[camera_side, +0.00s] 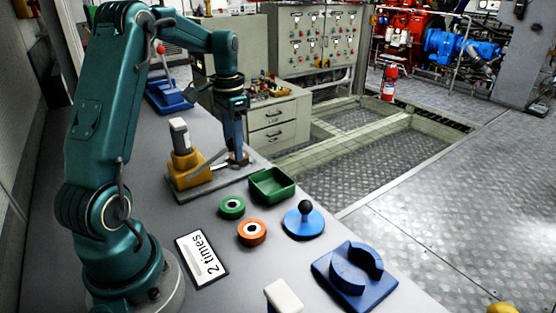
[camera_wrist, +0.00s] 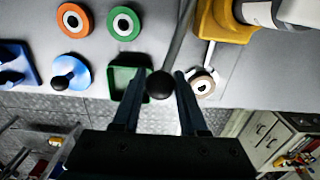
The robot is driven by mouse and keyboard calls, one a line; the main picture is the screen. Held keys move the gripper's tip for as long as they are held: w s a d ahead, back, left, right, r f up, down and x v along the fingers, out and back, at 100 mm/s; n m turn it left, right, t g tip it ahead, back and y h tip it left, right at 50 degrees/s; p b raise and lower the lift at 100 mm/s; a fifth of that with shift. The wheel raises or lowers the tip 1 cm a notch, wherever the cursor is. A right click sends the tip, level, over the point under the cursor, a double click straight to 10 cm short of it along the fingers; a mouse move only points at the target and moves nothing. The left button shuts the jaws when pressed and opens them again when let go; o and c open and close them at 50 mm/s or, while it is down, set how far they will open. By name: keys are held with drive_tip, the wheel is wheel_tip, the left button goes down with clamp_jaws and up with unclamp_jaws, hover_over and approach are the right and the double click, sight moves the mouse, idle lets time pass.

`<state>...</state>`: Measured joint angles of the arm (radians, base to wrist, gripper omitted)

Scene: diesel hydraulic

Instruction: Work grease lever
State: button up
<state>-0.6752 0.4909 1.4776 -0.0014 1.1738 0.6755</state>
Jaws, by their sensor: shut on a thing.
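The grease pump (camera_side: 187,165) has a yellow body with a grey-white cylinder on top and stands on a grey base plate (camera_side: 208,184). Its yellow body also shows at the top right of the wrist view (camera_wrist: 222,24). A thin grey grease lever (camera_side: 205,163) runs from the pump to my gripper (camera_side: 238,158). In the wrist view the lever rod (camera_wrist: 179,42) ends in a dark ball knob (camera_wrist: 160,85). The knob sits between the two fingers of my gripper (camera_wrist: 157,76), which is shut on it. The fingers hide the lever's end in the side view.
A green tray (camera_side: 272,186), a green ring (camera_side: 232,207), an orange ring (camera_side: 252,232), a blue disc with a black knob (camera_side: 303,222) and a blue block (camera_side: 354,277) lie near the pump. A "2 times" card (camera_side: 202,260) lies on the bench. The bench edge is close to my gripper.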

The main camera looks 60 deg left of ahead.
drive_tip(key=shift+w+a+f, duration=0.1)
drive_tip(key=shift+w+f, duration=0.2)
drive_tip(key=shift+f, duration=0.3)
drive_tip(key=shift+w+f, duration=0.1)
drive_tip(key=shift+f, duration=0.05)
drive_tip(key=shift+w+f, duration=0.5)
drive_tip(key=shift+f, duration=0.3)
drive_tip(key=shift+f, duration=0.1)
drive_tip(key=shift+w+f, duration=0.3)
drive_tip(key=shift+f, duration=0.65)
drive_tip(key=shift+r, duration=0.1)
